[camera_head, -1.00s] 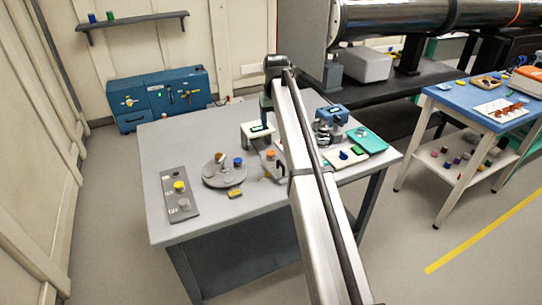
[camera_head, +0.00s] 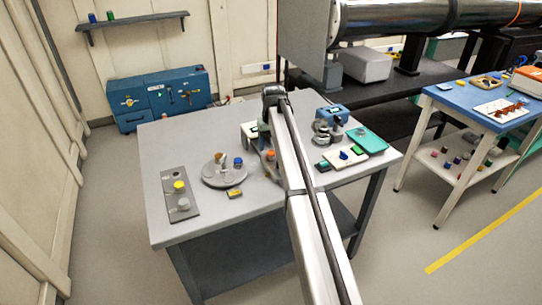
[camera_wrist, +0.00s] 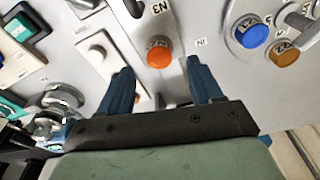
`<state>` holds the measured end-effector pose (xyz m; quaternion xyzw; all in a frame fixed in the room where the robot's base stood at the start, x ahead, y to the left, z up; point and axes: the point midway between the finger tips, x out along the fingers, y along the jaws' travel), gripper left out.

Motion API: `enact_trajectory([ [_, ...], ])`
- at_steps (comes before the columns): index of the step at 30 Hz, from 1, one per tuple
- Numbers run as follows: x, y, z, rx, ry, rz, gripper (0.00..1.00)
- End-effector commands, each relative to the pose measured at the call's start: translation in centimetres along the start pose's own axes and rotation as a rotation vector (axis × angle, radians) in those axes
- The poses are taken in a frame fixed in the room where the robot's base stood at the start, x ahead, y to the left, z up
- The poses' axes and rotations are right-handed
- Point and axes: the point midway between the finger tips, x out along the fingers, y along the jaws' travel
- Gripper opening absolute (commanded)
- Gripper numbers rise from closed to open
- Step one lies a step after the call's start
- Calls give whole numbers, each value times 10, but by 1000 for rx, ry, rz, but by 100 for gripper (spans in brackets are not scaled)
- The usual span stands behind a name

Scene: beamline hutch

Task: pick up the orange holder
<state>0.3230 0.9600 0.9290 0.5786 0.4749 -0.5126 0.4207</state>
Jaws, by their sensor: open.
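The orange holder (camera_wrist: 159,53) has a round orange top and sits on a grey plate near an "N3" label in the wrist view. In the head view its orange top (camera_head: 270,153) shows just left of my arm. My gripper (camera_wrist: 159,72) is open and empty. Its two blue fingers point toward the orange holder, which appears in line with the gap between them. I cannot tell how far it is from the fingertips. In the head view my arm hides most of the gripper.
A round grey turntable (camera_head: 224,175) with a blue-topped and a brownish-orange-topped (camera_wrist: 285,52) piece stands beside it. A grey plate (camera_head: 173,202) with a yellow-topped piece lies at left. A teal tray (camera_head: 368,140) and microscope-like device (camera_head: 328,125) stand at right.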

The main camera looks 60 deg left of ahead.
Motion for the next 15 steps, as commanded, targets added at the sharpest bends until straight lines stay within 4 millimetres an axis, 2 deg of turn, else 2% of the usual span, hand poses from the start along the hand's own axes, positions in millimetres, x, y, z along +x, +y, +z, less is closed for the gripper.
enact_trajectory([
  [6,30,1,2,0,-1,0,65],
  [9,39,1,2,0,-1,0,65],
  [15,41,1,2,0,0,0,65],
])
